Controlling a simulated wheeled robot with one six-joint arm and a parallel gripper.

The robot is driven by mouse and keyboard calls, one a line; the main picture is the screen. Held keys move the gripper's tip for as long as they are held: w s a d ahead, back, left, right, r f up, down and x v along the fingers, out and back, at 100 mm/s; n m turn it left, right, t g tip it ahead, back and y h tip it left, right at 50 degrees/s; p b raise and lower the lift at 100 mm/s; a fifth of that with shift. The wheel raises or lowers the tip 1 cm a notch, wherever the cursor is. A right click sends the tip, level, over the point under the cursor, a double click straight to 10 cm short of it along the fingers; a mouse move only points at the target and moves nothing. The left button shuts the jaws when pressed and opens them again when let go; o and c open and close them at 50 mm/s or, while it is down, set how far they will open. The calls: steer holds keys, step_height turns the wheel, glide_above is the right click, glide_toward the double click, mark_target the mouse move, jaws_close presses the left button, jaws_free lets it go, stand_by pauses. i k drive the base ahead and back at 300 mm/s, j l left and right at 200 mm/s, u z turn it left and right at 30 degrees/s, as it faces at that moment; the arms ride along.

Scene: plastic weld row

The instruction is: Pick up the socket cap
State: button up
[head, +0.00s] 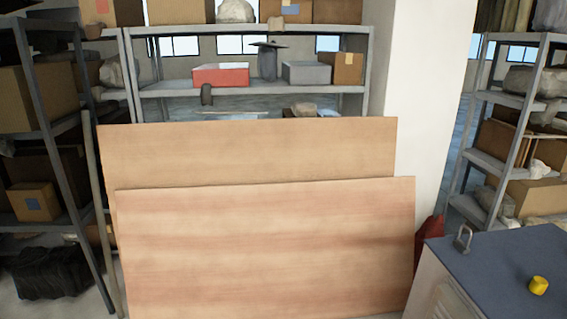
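A small yellow cylindrical piece (538,285), which looks like the socket cap, stands on the blue-grey top of a light cabinet (500,250) at the lower right of the head view. A small grey metal piece like a padlock (463,239) stands on the same top, near its back left corner and apart from the yellow piece. My gripper is not in the head view, so its state and its distance from the yellow piece do not show.
Two large wooden panels (265,250) lean upright across the middle. Behind them are a metal shelf (250,88) with boxes and a white pillar (425,110). More loaded shelves stand at left (62,130) and right (495,100). A black bag (50,272) lies at lower left.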

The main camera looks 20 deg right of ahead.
mark_target(537, 285)
steer(key=i+l+z, duration=0.1)
steer(key=i+z, duration=0.35)
steer(key=i+j+z, duration=0.1)
steer(key=i+z, duration=0.35)
steer(key=i, duration=0.15)
steer(key=i+j+z, duration=0.25)
steer(key=i+z, duration=0.75)
steer(key=z, duration=0.15)
steer(key=i+z, duration=0.4)
steer(key=k+j, duration=0.05)
steer(key=k, duration=0.05)
